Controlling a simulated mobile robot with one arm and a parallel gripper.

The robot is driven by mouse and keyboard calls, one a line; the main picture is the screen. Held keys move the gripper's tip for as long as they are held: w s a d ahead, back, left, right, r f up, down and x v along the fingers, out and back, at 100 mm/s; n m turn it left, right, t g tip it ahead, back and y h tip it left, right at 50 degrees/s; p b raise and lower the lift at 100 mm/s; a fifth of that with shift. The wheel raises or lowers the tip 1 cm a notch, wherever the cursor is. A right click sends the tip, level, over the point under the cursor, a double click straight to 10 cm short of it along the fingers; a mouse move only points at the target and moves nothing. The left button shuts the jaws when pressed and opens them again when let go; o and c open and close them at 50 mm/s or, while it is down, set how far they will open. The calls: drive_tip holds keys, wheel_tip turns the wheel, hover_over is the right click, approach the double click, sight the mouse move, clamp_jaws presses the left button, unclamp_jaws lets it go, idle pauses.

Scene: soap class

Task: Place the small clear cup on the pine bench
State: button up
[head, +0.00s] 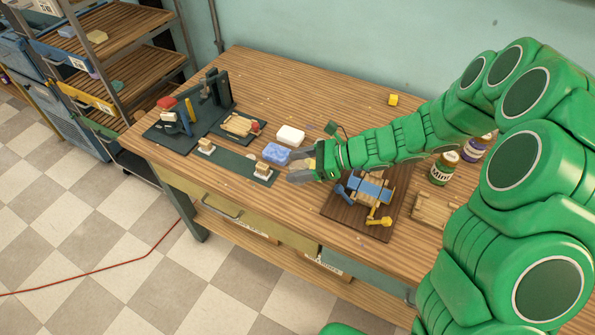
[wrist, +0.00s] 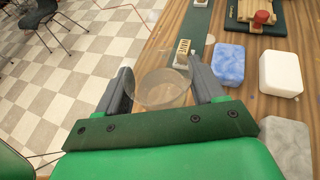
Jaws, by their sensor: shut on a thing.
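The small clear cup (wrist: 162,90) is between the two grey fingers of my gripper (wrist: 161,78) in the wrist view. The gripper is shut on it. In the head view my gripper (head: 300,164) reaches over the front part of the pine bench (head: 285,80), and I cannot clearly make out the cup there. In the wrist view the bench's front edge runs behind the cup, with floor to its left. The cup appears held above the bench near that edge; the gap below it is hard to judge.
A blue soap bar (head: 275,153) and a white soap bar (head: 290,135) lie beside the gripper. A dark green strip (head: 232,165) holds small wooden blocks. A dark board (head: 345,210) with a blue-and-wood device and several jars (head: 444,168) are to the right. The bench's back middle is fairly clear.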

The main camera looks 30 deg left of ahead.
drive_tip(key=shift+w+a+f, duration=0.35)
drive_tip(key=shift+w+f, duration=0.05)
drive_tip(key=shift+f, duration=0.1)
drive_tip(key=shift+w+a+f, duration=0.15)
drive_tip(key=shift+f, duration=1.6)
drive_tip(key=shift+f, duration=0.1)
drive_tip(key=o, duration=1.1)
drive_tip(key=v, duration=1.2)
